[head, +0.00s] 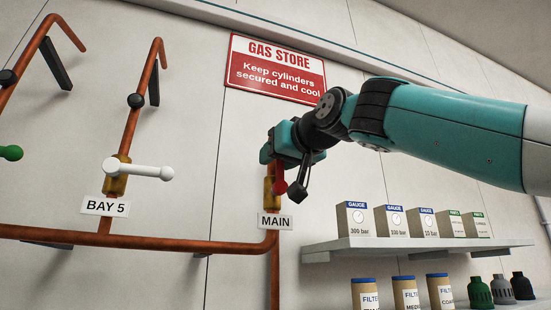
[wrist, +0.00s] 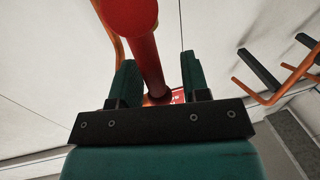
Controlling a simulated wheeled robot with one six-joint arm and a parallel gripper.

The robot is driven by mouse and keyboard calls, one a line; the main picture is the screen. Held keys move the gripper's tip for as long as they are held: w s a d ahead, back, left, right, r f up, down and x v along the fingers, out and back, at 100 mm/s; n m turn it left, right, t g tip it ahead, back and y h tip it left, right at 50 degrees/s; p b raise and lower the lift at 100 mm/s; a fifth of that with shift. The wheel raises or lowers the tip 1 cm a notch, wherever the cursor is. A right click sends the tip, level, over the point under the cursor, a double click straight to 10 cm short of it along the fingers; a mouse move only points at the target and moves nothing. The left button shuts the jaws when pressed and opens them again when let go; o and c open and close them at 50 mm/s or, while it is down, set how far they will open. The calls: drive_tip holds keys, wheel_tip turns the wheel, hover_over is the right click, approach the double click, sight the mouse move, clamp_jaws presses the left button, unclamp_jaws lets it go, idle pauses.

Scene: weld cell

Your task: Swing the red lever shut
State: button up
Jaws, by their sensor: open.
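My gripper (head: 280,160) is at this valve and covers part of the lever. In the wrist view the red lever (wrist: 145,50) runs between the two teal fingers of my gripper (wrist: 159,75), with its thick end toward the top. The fingers are apart, with a visible gap at the right finger. Contact on the left side is hard to tell.
A white lever (head: 150,171) on the BAY 5 valve and a green lever (head: 11,153) are to the left. Copper pipes (head: 150,243) run along the wall. A shelf (head: 420,243) with gauge boxes is at the right, with canisters below. A sign (head: 276,69) hangs above.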

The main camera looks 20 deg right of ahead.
drive_tip(key=shift+d, duration=0.2)
clamp_jaws()
